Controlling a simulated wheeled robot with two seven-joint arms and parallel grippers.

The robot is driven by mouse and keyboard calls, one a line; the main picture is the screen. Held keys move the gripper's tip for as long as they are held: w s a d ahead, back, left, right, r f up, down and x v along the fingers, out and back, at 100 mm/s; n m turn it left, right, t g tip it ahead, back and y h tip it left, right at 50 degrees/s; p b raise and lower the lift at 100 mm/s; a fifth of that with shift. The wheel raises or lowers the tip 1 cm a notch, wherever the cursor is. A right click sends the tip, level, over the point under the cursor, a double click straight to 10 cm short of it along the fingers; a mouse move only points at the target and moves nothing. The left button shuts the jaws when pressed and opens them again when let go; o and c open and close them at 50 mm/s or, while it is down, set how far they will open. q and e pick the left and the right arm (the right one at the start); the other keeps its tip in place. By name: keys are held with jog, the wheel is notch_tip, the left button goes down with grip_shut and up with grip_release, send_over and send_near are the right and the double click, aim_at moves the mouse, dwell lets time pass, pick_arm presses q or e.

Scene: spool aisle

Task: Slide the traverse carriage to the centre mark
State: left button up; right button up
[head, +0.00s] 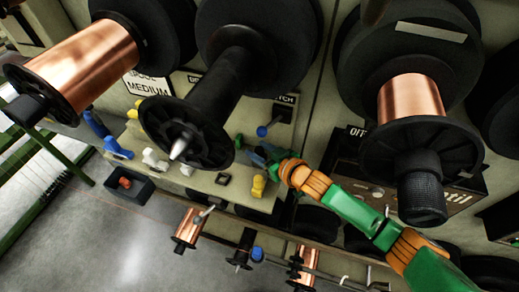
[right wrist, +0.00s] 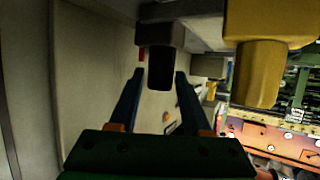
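My right gripper (head: 258,153) reaches in from the lower right to the face of the pale control panel (head: 205,178). In the right wrist view its two dark blue fingers (right wrist: 160,76) are apart. A dark block (right wrist: 160,68) hangs between the fingertips, with a gap visible on each side, so it is not gripped. I cannot tell for sure whether this block is the traverse carriage, and no centre mark is readable. In the head view the fingertips are small and partly hidden against the panel. My left gripper is not in view.
A yellow knob (right wrist: 260,72) is close right of the fingers; one also shows in the head view (head: 258,186). A blue knob (head: 262,131) sits just above the gripper. Large black spools (head: 190,130) overhang the panel.

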grip_shut()
dwell(0.6)
dwell(0.5)
